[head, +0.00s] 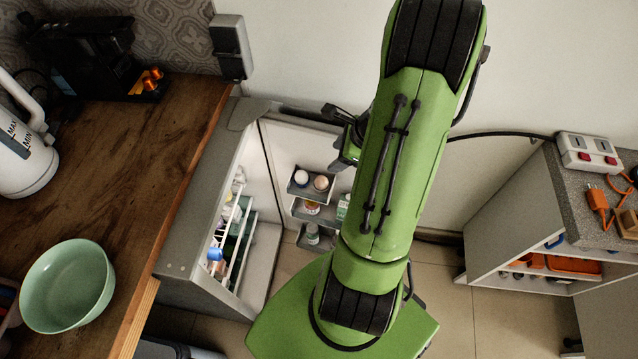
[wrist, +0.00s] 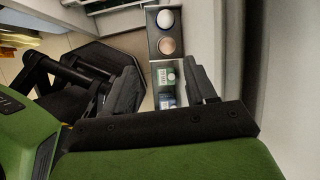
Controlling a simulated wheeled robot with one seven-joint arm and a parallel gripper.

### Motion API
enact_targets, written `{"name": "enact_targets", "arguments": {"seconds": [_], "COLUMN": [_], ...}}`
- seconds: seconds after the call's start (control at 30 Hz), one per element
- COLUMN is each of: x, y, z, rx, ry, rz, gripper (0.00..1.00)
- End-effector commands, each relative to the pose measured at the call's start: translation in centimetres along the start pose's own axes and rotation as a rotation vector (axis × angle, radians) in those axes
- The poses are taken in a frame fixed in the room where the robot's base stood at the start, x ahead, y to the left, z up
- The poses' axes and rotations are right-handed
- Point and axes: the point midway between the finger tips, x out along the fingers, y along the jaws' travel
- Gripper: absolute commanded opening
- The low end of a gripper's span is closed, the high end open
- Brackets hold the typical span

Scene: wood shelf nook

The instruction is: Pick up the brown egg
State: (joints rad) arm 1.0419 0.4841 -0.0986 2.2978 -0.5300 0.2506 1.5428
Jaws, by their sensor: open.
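The brown egg (head: 321,183) sits in the top shelf of the open fridge door, beside a white egg (head: 301,177). In the wrist view the brown egg (wrist: 166,45) lies just beyond the gap between my fingertips, with the white egg (wrist: 165,19) farther along the same shelf. My gripper (wrist: 161,66) is open and empty, its fingers on either side of the shelf in that picture. In the head view my gripper (head: 342,128) is partly hidden by my green arm, at the upper right of the eggs.
The fridge door shelves (head: 309,190) also hold bottles and jars lower down, including a green-labelled box (wrist: 166,76). The fridge interior (head: 236,240) stands open at left. A wooden counter (head: 150,150) holds a green bowl (head: 68,286). A wall stands close behind the door.

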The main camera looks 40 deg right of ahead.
Motion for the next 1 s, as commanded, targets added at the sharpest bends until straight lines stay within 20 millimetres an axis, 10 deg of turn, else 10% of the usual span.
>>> {"name": "enact_targets", "arguments": {"seconds": [0.17, 1.0], "x": [3.1, 18.1], "y": [-0.5, -1.2], "z": [-5.0, -4.2], "rx": [0.355, 0.366], "ry": [-0.047, -0.047], "rz": [-0.025, -0.023], "gripper": [0.56, 0.56]}}
